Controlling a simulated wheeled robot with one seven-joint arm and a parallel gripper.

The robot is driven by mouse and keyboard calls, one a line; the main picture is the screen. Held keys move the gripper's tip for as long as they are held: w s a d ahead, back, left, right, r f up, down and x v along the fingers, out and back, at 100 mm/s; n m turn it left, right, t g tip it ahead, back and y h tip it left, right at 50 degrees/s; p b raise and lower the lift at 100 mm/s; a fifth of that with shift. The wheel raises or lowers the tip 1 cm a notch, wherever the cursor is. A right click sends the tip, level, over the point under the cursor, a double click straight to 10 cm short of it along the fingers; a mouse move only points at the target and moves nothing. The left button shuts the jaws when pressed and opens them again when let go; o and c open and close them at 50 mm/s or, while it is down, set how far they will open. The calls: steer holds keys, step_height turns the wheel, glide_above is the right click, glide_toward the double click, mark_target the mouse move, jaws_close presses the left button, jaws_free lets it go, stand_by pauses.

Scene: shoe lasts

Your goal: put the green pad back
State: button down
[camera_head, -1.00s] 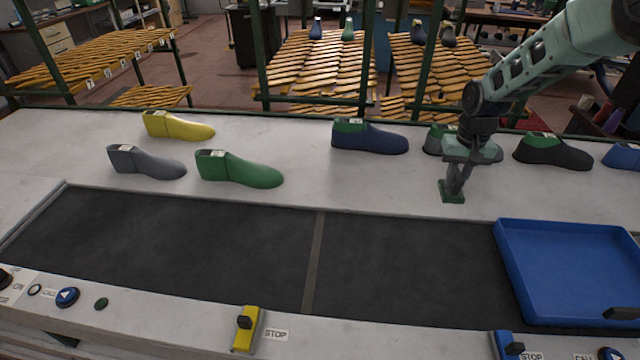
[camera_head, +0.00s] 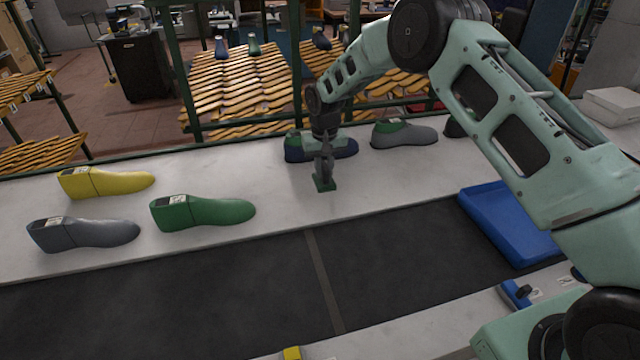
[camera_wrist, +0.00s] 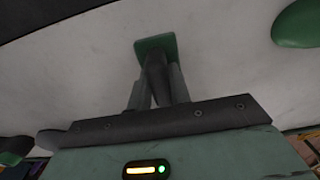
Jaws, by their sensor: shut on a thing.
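My gripper (camera_head: 325,178) is shut on the green pad (camera_head: 325,185), a small flat green piece at its fingertips. The pad is over the white ledge, in front of the navy last with a green top (camera_head: 342,148), which my gripper partly hides. I cannot tell whether the pad touches the ledge. In the wrist view the green pad (camera_wrist: 155,44) sits at the end of the closed fingers (camera_wrist: 156,85), with pale ledge surface beyond it.
A green last (camera_head: 210,212), a yellow last (camera_head: 110,182) and a grey last (camera_head: 85,234) lie to the left. A grey last with a green top (camera_head: 405,134) lies to the right. The dark belt (camera_head: 200,300) runs in front, with a blue tray (camera_head: 500,225) on it.

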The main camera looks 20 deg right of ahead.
mark_target(324, 183)
step_height(324, 183, down, 5)
steer(key=shift+r+p, duration=0.1)
steer(key=shift+p, duration=0.9)
steer(key=shift+f, duration=0.35)
steer(key=shift+f, duration=0.2)
steer(key=c, duration=1.3)
jaws_free()
steer(key=shift+r, duration=0.1)
